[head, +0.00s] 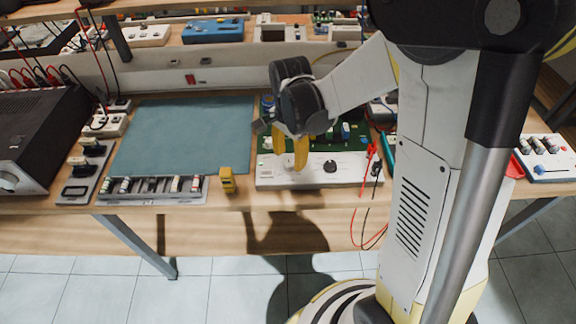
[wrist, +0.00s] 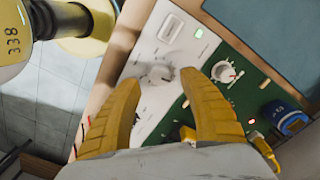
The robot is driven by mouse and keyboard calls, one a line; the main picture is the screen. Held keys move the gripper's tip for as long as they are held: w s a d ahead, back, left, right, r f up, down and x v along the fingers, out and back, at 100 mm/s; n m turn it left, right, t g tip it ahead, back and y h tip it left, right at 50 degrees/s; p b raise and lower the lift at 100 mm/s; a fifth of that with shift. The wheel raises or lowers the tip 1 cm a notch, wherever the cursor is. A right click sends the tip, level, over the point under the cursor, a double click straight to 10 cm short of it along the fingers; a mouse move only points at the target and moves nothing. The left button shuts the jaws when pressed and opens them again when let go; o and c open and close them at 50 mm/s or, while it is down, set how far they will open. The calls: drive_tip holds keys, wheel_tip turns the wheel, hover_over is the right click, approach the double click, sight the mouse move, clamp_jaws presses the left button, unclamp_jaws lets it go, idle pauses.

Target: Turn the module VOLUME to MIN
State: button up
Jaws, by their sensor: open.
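The white module panel (head: 262,179) lies near the bench's front edge, in front of a green circuit board (head: 352,141). A dark round knob (head: 330,166) shows on the panel, right of my gripper (head: 290,162). My gripper has two yellow fingers, open and pointing down over the panel. In the wrist view my gripper (wrist: 161,78) is spread, and a round knob (wrist: 157,75) on the panel appears between the fingertips with nothing gripped. Whether the fingers touch the panel I cannot tell. The VOLUME lettering is too small to read.
A pale knob (wrist: 224,72) and a blue cylinder (wrist: 290,120) stand on the green board. A small yellow block (head: 227,181) sits left of the panel, beside a grey slotted rack (head: 150,198). Red and black probe leads (head: 366,180) hang at right. The blue-green mat (head: 182,135) is clear.

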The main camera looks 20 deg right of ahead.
drive_tip(key=shift+f+b, duration=0.4)
drive_tip(key=shift+f, duration=1.05)
clamp_jaws()
